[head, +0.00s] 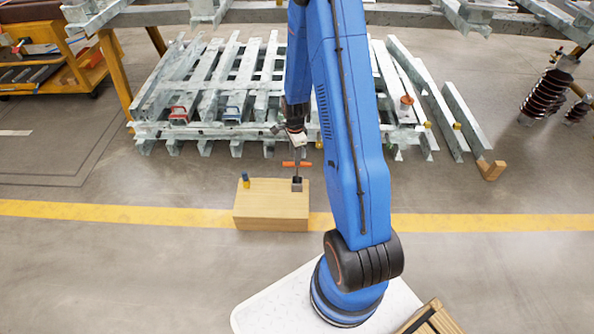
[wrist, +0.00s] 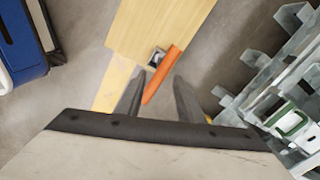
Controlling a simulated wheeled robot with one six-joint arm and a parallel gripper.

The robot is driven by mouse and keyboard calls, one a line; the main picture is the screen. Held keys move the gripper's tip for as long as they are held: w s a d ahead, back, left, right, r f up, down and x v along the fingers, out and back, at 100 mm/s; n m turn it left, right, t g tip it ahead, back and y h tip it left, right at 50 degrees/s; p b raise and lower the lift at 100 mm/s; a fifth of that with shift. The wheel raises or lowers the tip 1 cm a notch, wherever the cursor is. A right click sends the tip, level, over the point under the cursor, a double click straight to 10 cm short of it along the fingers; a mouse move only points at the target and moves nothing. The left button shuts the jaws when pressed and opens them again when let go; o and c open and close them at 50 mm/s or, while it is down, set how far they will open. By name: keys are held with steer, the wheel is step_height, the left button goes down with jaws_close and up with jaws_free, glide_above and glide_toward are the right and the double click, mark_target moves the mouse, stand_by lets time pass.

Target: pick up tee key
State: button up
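The tee key has an orange crossbar (head: 297,164) on a dark upright shaft. It stands in a small grey socket (head: 297,185) at the right end of a wooden box (head: 262,207). My gripper (head: 298,151) is pointed down right above the crossbar. In the wrist view the orange crossbar (wrist: 163,73) runs lengthwise between the two fingers of my gripper (wrist: 160,78), which are apart with a gap on each side. The fingers are open and hold nothing. I cannot tell how far they are above the bar. The shaft is mostly hidden in the wrist view.
Behind the box lies a stack of galvanized steel beams (head: 215,90). A yellow floor line (head: 120,211) runs past the box. The floor around the box is clear.

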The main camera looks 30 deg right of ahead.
mark_target(297, 172)
step_height(297, 172, down, 6)
steer(key=shift+r, duration=0.15)
steer(key=shift+s+d+f, duration=0.1)
steer(key=shift+d+f, duration=0.1)
steer(key=shift+f, duration=1.1)
steer(key=shift+s+d+f, duration=0.1)
steer(key=shift+d+f, duration=0.1)
steer(key=shift+f, duration=1.1)
jaws_close()
